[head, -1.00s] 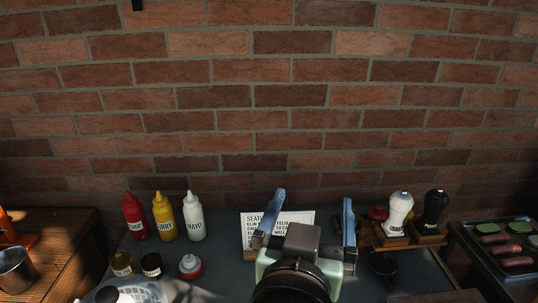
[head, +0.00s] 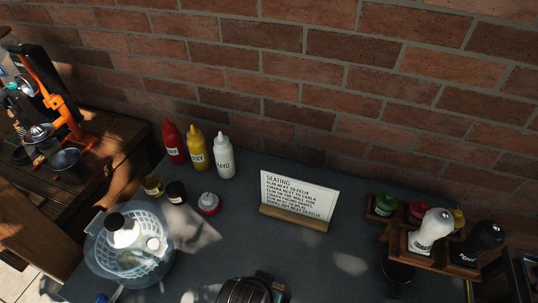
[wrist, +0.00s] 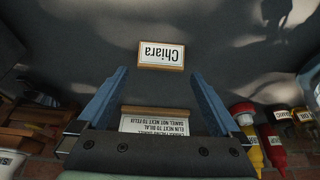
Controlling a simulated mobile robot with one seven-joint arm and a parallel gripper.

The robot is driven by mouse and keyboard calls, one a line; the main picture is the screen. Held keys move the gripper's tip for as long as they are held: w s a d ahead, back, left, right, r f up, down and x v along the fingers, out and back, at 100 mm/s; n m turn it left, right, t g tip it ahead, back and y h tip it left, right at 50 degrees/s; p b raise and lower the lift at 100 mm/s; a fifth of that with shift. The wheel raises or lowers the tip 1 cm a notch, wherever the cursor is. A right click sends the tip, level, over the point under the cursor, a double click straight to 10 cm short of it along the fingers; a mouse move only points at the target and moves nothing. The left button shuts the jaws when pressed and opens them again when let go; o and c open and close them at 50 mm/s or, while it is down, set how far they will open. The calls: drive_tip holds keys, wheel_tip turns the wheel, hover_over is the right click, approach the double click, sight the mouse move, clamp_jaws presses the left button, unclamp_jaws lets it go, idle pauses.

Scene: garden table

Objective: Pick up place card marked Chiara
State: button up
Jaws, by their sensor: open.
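The place card marked Chiara (wrist: 161,55) is a small white card in a light wooden holder. It is upside down in the wrist view, on the dark tabletop (wrist: 225,50). My gripper (wrist: 159,73) is open, with its two blue fingers on either side of the line to the card. The card is just beyond the fingertips, and nothing is between the jaws at the tips. In the head view only a dark part of my arm shows at the bottom edge; I do not see the Chiara card there.
A seating sign (head: 298,198) stands on a wooden base near the brick wall. Red, yellow and white sauce bottles (head: 223,156) stand to its left, with small jars. A wooden caddy (head: 420,252) with shakers is at the right. A bowl with a blue basket (head: 108,242) is at the left.

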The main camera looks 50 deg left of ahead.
drive_tip(key=shift+p+x, duration=0.4)
drive_tip(key=shift+x, duration=2.4)
drive_tip(key=shift+w+a+r, duration=0.1)
drive_tip(key=shift+w+a, duration=0.05)
drive_tip(key=shift+a, duration=0.05)
